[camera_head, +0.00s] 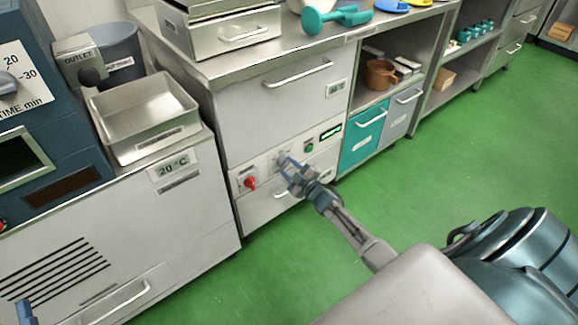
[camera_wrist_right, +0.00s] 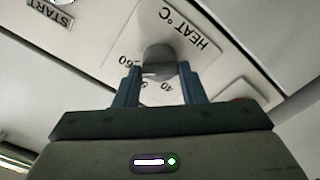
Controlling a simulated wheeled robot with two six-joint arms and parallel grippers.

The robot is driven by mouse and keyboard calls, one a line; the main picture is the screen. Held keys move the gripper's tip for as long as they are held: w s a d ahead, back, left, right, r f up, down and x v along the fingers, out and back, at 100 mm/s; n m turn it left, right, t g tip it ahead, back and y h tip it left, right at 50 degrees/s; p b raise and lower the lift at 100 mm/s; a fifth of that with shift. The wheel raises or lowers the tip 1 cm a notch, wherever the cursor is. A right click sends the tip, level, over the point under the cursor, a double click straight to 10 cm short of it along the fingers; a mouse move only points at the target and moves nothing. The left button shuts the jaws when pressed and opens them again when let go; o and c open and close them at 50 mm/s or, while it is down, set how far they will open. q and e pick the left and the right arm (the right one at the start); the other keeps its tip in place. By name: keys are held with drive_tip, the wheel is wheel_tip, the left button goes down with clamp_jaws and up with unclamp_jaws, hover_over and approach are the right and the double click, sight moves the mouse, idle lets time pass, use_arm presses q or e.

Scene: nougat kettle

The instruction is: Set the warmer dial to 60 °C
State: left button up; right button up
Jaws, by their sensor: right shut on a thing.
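The warmer dial (camera_wrist_right: 158,56) is a grey knob on a white plate marked HEAT °C. The plate's numbers 60 and 40 can be read beside and below it in the right wrist view, where the plate looks turned over. A pale mark at the dial's lower left edge lies between the 60 and the numbers below. My right gripper (camera_wrist_right: 158,84) is shut on the dial, one blue finger on each side. In the head view my right gripper (camera_head: 287,164) reaches the warmer's front panel and hides most of the dial. A blue tip of my left gripper (camera_head: 23,312) shows at the bottom left corner.
A START label (camera_wrist_right: 48,14) shows in the wrist view. A steel tray (camera_head: 145,114) stands at left. The green floor in front is clear.

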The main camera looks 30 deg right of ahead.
use_arm(q)
drive_tip(key=shift+w+f+g, duration=0.1)
drive_tip(key=shift+f+g, duration=0.5)
drive_tip(key=shift+f, duration=0.4)
use_arm(e)
drive_tip(key=shift+m, duration=0.3)
drive_tip(key=o, duration=1)
drive_tip(key=shift+s, duration=0.1)
use_arm(q)
wheel_tip(320, 180, down, 8)
drive_tip(key=s+g+p, duration=0.1)
drive_tip(key=s+g, duration=0.1)
drive_tip(key=g, duration=0.3)
drive_tip(key=shift+d+f+n+p, duration=0.2)
drive_tip(key=shift+d+n+p, duration=0.1)
drive_tip(key=shift+p, duration=0.1)
use_arm(e)
drive_tip(key=s+d, duration=0.1)
drive_tip(key=s, duration=0.9)
drive_tip(key=shift+s, duration=0.3)
